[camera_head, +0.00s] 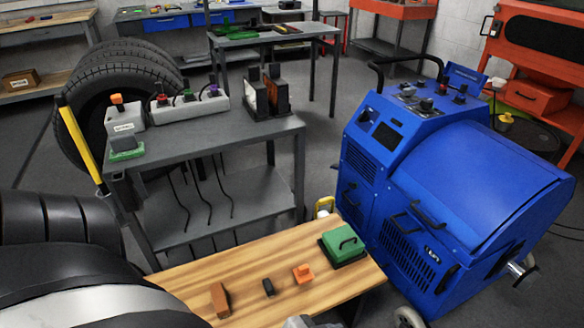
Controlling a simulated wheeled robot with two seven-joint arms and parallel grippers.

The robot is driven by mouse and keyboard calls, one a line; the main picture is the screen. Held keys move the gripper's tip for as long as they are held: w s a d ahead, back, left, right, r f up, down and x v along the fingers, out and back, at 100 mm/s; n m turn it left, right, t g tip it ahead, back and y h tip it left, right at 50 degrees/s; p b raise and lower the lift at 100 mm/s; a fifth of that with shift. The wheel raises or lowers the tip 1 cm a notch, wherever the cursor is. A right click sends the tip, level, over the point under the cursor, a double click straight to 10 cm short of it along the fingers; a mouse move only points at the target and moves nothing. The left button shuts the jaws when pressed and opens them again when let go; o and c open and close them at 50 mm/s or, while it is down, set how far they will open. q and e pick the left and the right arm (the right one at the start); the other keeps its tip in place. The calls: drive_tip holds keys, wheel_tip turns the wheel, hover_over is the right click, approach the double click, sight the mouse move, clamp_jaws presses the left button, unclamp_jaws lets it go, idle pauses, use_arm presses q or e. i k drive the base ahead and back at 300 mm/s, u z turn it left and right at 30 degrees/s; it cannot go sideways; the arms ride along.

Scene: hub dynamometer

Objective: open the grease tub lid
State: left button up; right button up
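A green box-shaped container (342,244) with a dark handle on top sits at the right end of the wooden bench top (225,265). It is the thing that most looks like the grease tub, but I cannot read a label to confirm this. Its top looks closed. Neither gripper's fingers can be made out in the head view. A small grey piece shows at the bottom edge, and I cannot tell what it is.
An orange block (303,273), a small black item (268,287) and a brown block (221,300) lie on the bench. A grey cart (215,140) stands behind it. A large blue machine (470,190) stands close on the right.

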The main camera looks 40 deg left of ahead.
sight(342, 240)
drive_tip(key=u, duration=1)
drive_tip(key=k, duration=0.5)
drive_tip(key=z, duration=1.1)
drive_tip(key=i, duration=0.85)
drive_tip(key=u, duration=1.05)
